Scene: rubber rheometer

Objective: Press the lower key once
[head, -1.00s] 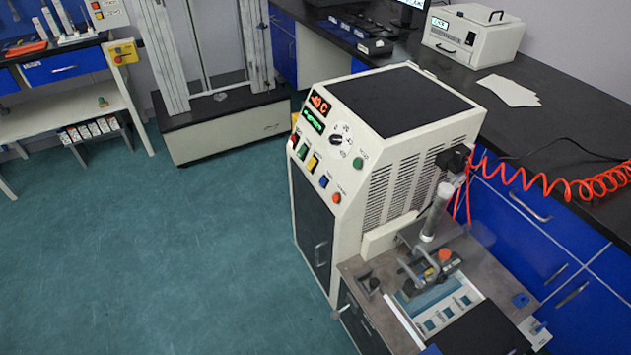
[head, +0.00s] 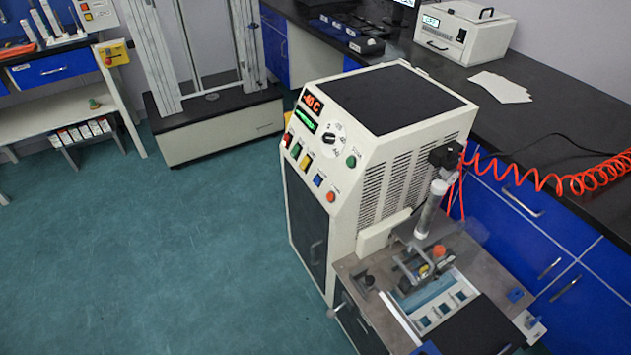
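The white rheometer cabinet (head: 404,140) stands in the middle of the head view, with a sloped control panel on its left face. A row of coloured keys runs down the panel: red (head: 287,140), green (head: 296,150), yellow (head: 305,163), blue (head: 319,180) and orange (head: 331,196). Another green button (head: 351,161) sits beside the dial (head: 330,138). The key labels are too small to read, so I cannot tell which is the lower key. A red display (head: 313,102) and a green display (head: 307,123) are lit. Neither gripper is in view.
A bench with a clear cylinder (head: 431,209), a clamp with an orange knob (head: 439,251) and a slotted white tray (head: 404,317) adjoins the cabinet. A coiled red hose (head: 560,185) hangs at right. The green floor (head: 200,250) left of the cabinet is open.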

